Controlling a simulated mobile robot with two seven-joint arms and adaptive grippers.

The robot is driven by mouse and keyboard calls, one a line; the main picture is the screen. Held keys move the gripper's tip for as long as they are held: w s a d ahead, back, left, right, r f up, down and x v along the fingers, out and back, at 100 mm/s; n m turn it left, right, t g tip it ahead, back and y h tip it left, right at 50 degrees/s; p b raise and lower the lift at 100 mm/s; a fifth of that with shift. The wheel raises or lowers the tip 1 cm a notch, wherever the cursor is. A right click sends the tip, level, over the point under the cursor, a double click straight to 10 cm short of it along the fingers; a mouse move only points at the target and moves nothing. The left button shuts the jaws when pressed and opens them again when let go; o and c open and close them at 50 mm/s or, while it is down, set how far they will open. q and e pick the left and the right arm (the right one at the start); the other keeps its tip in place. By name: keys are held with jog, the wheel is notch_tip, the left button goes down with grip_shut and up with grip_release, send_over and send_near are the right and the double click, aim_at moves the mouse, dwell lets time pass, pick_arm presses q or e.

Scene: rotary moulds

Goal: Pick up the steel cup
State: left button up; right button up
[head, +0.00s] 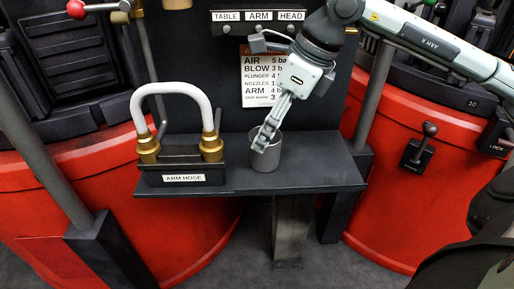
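The steel cup (265,160) is a small grey open cylinder. It stands upright on the dark shelf (310,178), right of the hose block. My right gripper (265,140) comes down from the upper right, with its fingers at the cup's mouth and overlapping its rim. The fingers look close together. The frame does not show clearly whether they pinch the cup wall or only reach into the mouth. The fingers hide part of the rim and the inside. My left gripper is not in view.
A white hose loop with brass fittings (150,149) stands on a block labelled ARM HOSE (184,178), left of the cup. A dark panel with a settings sheet (262,78) is behind. Red drums (420,215) flank the shelf. The shelf right of the cup is clear.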

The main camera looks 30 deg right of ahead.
aim_at(267, 162)
jog(key=x, duration=0.6)
jog(key=shift+s+a, duration=0.15)
jog(key=shift+a, duration=0.1)
jog(key=shift+c, duration=0.6)
jog(key=c, duration=1.2)
